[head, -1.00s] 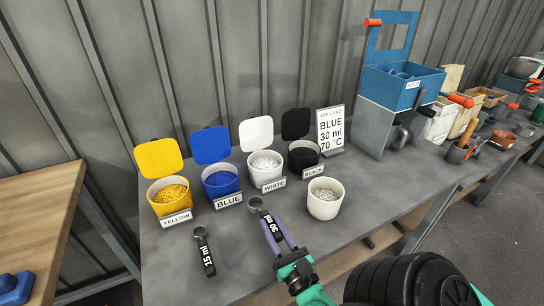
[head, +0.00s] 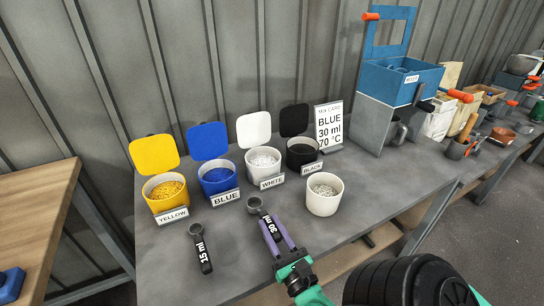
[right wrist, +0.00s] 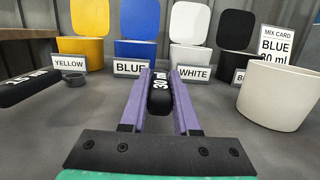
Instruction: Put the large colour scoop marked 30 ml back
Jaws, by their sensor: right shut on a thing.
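The 30 ml scoop (head: 269,227) has a black handle with white lettering and a small grey cup at its far end. My right gripper (head: 272,232) is shut on its handle, with purple fingers on either side. In the right wrist view the scoop handle (right wrist: 160,92) sits between the fingers, low over the table, and its cup is hidden. I cannot tell whether the scoop touches the table. The 15 ml scoop (head: 202,249) lies on the table to the left. My left gripper is not in view.
Open tubs stand behind: yellow (head: 166,194), blue (head: 218,178), white (head: 263,163) and black (head: 302,154), each labelled. A white cup of pale granules (head: 323,196) stands right of the scoop. A mix card (head: 329,127) reads BLUE, 30 ml, 70 °C. Bare table (head: 185,285) lies in front.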

